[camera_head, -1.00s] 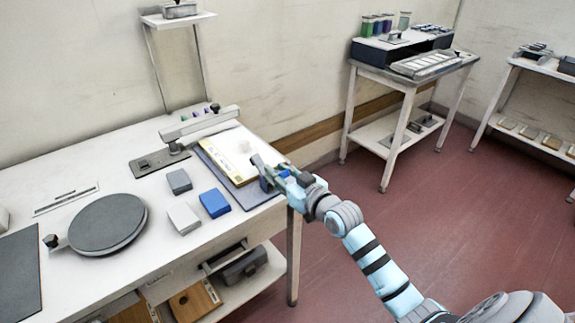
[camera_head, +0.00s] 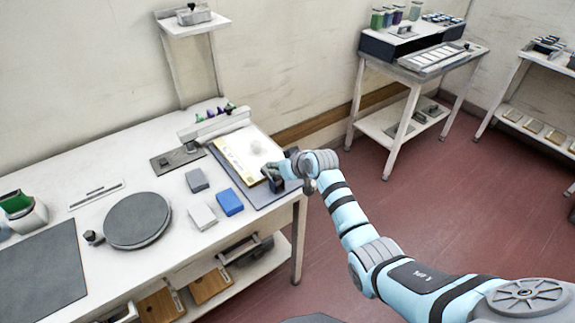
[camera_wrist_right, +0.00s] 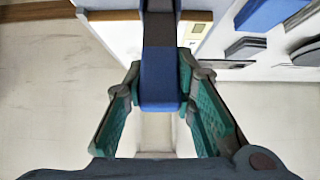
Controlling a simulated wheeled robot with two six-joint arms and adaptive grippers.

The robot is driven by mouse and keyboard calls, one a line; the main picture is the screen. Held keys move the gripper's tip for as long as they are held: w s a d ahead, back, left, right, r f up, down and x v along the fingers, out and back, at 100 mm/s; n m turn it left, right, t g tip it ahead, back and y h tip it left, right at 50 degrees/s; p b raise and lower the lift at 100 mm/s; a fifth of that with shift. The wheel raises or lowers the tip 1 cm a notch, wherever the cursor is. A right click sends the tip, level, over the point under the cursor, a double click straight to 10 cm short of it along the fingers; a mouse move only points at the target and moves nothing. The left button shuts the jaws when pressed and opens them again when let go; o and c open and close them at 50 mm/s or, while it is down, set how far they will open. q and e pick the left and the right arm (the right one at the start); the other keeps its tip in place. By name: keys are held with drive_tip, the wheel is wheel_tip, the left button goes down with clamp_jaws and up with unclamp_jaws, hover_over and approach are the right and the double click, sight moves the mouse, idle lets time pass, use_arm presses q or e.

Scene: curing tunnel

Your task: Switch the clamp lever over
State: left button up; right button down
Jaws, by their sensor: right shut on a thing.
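The clamp lever (camera_wrist_right: 160,80) has a blue end and a dark grey shank, which runs up out of the top of the right wrist view. My right gripper (camera_wrist_right: 160,92), with green fingers, is shut around the blue end, one finger on each side. In the head view my right gripper (camera_head: 274,178) is at the right edge of the dark board (camera_head: 264,196), which bears a pale yellow and white sheet (camera_head: 237,155). The lever is largely hidden there behind the gripper and wrist. My left gripper is not in view.
A blue block (camera_head: 230,203), a white block (camera_head: 202,217) and a grey block (camera_head: 197,180) lie left of the board. A round grey plate (camera_head: 137,221) is farther left. A long white bar (camera_head: 215,126) stands behind the board. Open floor lies right of the bench.

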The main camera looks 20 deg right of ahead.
idle(0.3)
drive_tip(key=c, duration=1.3)
unclamp_jaws()
drive_tip(key=v, duration=1.2)
drive_tip(key=shift+d, duration=0.15)
